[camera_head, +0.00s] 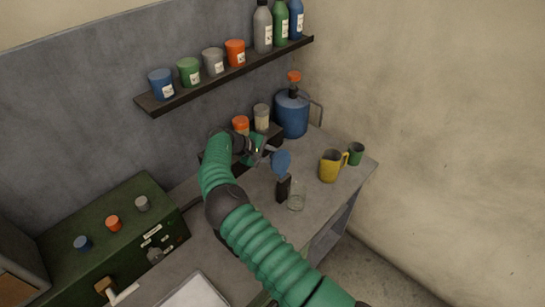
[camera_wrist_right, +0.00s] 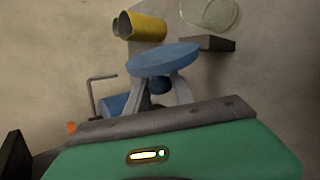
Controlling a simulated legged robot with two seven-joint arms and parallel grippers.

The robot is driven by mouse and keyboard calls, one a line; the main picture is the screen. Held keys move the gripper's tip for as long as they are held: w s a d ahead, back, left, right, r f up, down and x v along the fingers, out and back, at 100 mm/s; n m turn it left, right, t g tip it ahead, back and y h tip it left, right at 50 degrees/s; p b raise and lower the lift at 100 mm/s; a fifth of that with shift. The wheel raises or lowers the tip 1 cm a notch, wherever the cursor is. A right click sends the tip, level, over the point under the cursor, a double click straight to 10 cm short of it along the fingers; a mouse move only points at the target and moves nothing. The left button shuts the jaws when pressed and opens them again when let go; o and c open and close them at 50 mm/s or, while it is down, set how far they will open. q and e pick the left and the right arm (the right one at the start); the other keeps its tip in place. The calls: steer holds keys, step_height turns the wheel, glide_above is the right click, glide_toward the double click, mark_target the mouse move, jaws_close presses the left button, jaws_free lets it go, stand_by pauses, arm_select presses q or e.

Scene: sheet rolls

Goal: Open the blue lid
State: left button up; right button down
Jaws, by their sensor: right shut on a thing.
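The blue lid (camera_head: 281,161) is a round disc held tilted above the table in the head view. My right gripper (camera_head: 268,151) is shut on it. In the right wrist view the lid (camera_wrist_right: 163,60) shows edge-on, with its knob between my fingers (camera_wrist_right: 162,92). A clear glass jar (camera_head: 296,197) stands on the table below and right of the lid, apart from it. The jar's open round rim (camera_wrist_right: 212,12) shows at the top of the right wrist view. My left gripper is not in view.
A dark block (camera_head: 283,189) stands beside the jar. A yellow jug (camera_head: 329,167), a green mug (camera_head: 356,154) and a blue canister (camera_head: 291,115) are behind and to the right. A shelf (camera_head: 230,76) with several containers runs along the wall. A green box (camera_head: 80,225) stands at left.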

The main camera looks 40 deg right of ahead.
steer(key=c, duration=1.1)
jaws_free()
steer(key=shift+d, duration=0.1)
steer(key=b+v, duration=0.2)
steer(key=v, duration=1.4)
steer(key=shift+a+r+b, duration=0.25)
steer(key=shift+a+b, duration=0.05)
steer(key=shift+f, duration=0.15)
